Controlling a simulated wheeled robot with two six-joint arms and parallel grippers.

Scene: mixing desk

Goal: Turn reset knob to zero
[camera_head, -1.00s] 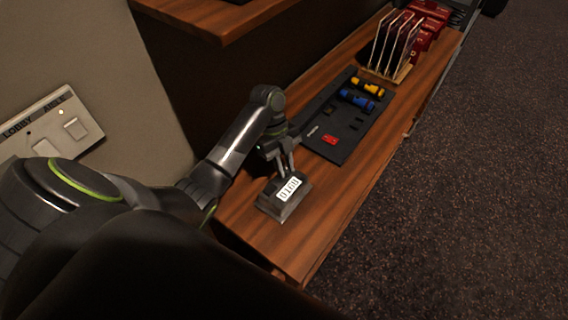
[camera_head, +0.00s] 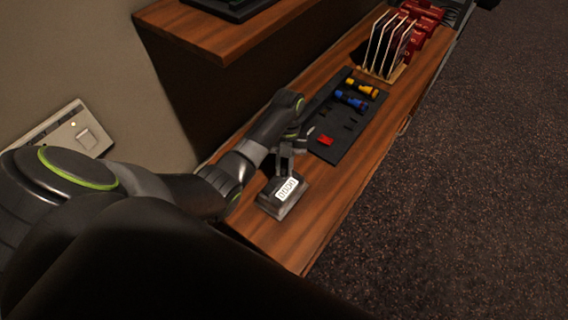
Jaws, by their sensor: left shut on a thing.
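The counter (camera_head: 283,197) is a small dark box with a white number display. It stands on the near end of the wooden desk. Its digits are too small to read for certain. My left gripper (camera_head: 285,168) is at the far side of the counter, with its fingers shut on the reset knob. The knob itself is hidden by the fingers. My right gripper is not in view.
A black tray (camera_head: 345,140) behind the counter holds a red piece (camera_head: 325,140), a blue torch-like item (camera_head: 351,100) and a yellow one (camera_head: 362,87). A rack (camera_head: 384,45) of upright panels stands further back. A raised shelf (camera_head: 225,35) overhangs at left.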

